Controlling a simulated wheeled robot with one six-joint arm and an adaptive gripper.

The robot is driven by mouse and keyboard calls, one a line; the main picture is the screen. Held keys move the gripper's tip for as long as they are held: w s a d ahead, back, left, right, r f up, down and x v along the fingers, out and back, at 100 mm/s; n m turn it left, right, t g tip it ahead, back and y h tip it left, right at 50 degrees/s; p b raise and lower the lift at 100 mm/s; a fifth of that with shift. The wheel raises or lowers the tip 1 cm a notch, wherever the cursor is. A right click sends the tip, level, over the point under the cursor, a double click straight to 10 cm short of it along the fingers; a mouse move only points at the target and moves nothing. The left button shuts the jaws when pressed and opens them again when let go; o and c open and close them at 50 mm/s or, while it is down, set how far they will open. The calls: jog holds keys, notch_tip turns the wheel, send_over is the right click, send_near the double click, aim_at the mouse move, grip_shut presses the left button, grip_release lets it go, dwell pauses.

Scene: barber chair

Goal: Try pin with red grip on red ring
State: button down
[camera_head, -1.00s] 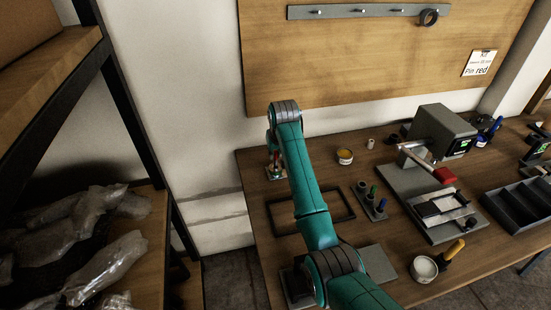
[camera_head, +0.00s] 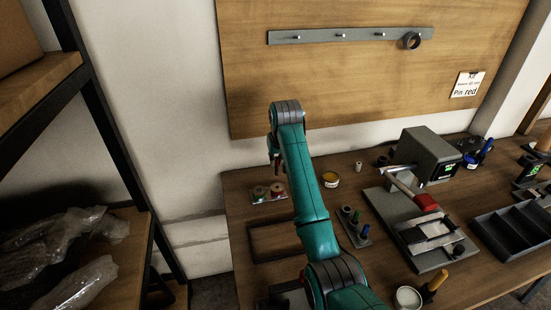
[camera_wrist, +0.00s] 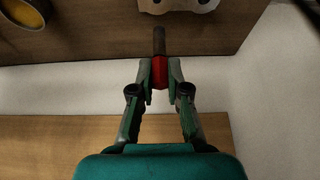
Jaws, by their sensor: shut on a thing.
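My gripper (camera_wrist: 160,75) is shut on the pin with the red grip (camera_wrist: 160,71); its dark shank points away from the fingers, toward the ring stand. In the head view the gripper (camera_head: 274,158) is at the back left of the table, partly hidden by my arm. The small light stand (camera_head: 268,197) with two rings is below it; one ring (camera_head: 277,188) looks reddish. In the wrist view the stand (camera_wrist: 180,5) is cut off at the top edge, and the pin tip appears apart from it. The ring colours are unclear there.
A pin holder (camera_head: 354,228) with green and blue grips is right of my arm. A yellow tin (camera_head: 330,180), a grey machine (camera_head: 430,155), a divided tray (camera_head: 510,232) and a white pot (camera_head: 407,297) stand further right. The card (camera_head: 467,84) reads "Pin red".

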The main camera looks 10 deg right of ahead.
aim_at(277, 173)
jog(key=shift+d, duration=0.15)
jog(key=shift+f, duration=0.15)
jog(key=shift+f, duration=2.35)
jog(key=shift+f, duration=0.55)
dwell(0.7)
jog(key=shift+r, duration=3.05)
